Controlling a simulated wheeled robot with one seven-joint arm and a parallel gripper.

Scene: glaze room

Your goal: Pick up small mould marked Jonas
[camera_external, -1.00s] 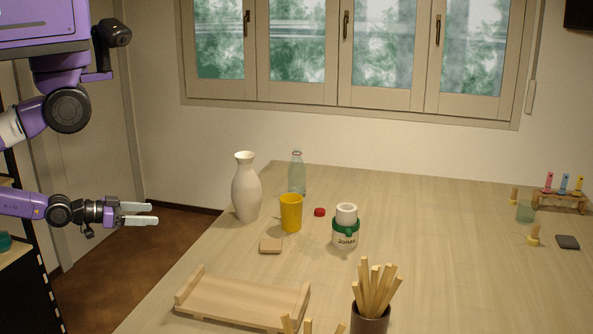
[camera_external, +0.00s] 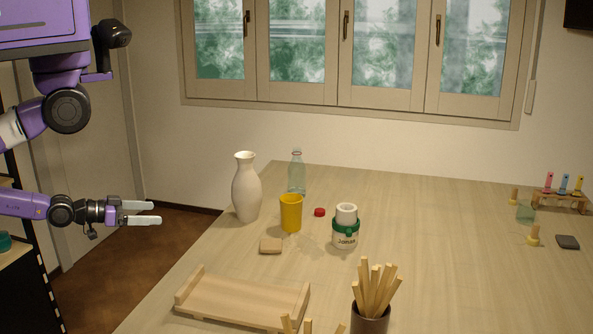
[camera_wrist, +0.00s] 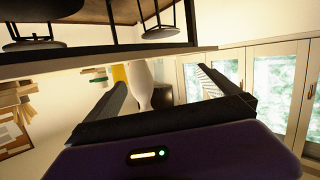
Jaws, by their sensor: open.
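The small mould marked Jonas (camera_external: 345,238) is a white cylinder with a green band and a narrower white top. It stands upright on the table, right of the yellow cup, in the external view. My gripper (camera_external: 158,213) is at the left, beyond the table's left edge, open and empty. It points right and is well apart from the mould. In the wrist view my open gripper (camera_wrist: 160,90) has the white vase between and beyond its fingers.
A white vase (camera_external: 246,190), a yellow cup (camera_external: 291,214) and a clear bottle (camera_external: 297,176) stand between my gripper and the mould's side of the table. A wooden tray (camera_external: 240,300) and a dark pot of sticks (camera_external: 370,322) are in front.

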